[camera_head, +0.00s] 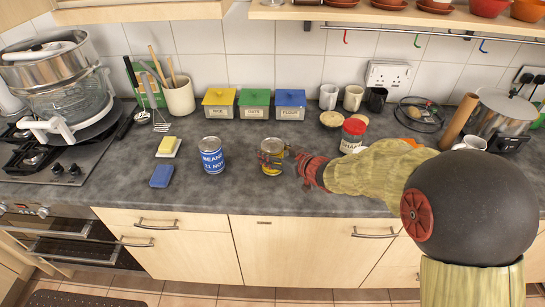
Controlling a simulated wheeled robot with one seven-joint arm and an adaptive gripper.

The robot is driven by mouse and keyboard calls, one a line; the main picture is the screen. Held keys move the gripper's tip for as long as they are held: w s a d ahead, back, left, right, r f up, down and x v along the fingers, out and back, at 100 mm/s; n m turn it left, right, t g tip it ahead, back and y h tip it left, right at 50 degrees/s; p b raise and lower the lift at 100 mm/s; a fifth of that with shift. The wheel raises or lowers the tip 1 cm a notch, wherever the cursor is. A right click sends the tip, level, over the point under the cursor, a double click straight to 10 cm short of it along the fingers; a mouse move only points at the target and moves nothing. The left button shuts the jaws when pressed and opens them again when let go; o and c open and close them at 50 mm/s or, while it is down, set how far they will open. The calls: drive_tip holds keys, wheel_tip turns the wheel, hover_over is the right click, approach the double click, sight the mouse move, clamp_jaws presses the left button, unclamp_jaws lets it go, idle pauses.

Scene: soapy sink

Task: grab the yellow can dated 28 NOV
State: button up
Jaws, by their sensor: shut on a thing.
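The yellow can (271,170) stands upright on the dark counter, just right of the blue can. My gripper (272,157) reaches in from the right and is shut on the yellow can, its fingers around the upper body. The fingers cover most of its label, so I cannot read a date on it. The blue can (212,158) stands apart on the left; its label reads BEANS with a date that looks like 15 NOV.
A blue sponge (161,176) and a yellow sponge on a dish (168,147) lie left of the cans. Yellow, green and blue boxes (255,103) stand behind. A red-lidded jar (353,134) stands behind my arm. The counter in front of the cans is clear.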

drive_tip(key=c, duration=0.5)
drive_tip(key=shift+c, duration=0.2)
drive_tip(key=shift+r, duration=0.2)
